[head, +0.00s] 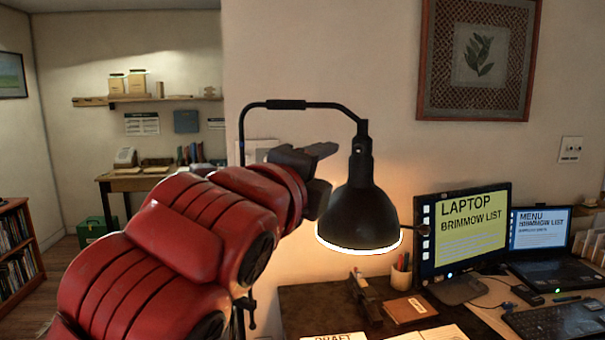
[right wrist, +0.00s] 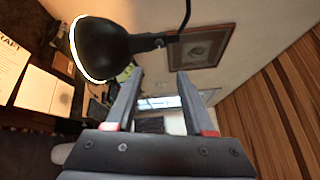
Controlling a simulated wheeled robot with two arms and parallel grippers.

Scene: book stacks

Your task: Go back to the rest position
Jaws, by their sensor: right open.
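My right gripper (head: 324,172) is at the end of my red arm, raised in the middle of the head view. It is beside the black lamp shade, just to its left in the picture. In the right wrist view the gripper (right wrist: 159,76) has its two fingers apart with nothing between them. Whether it touches the lamp cannot be told. My left gripper is not in view.
A lit black lamp (head: 358,213) hangs over a dark desk (head: 300,300); its shade also shows in the wrist view (right wrist: 100,48). A monitor (head: 465,232), laptop (head: 538,240) and pen cup (head: 401,275) stand to the right. A framed picture (head: 478,60) hangs behind.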

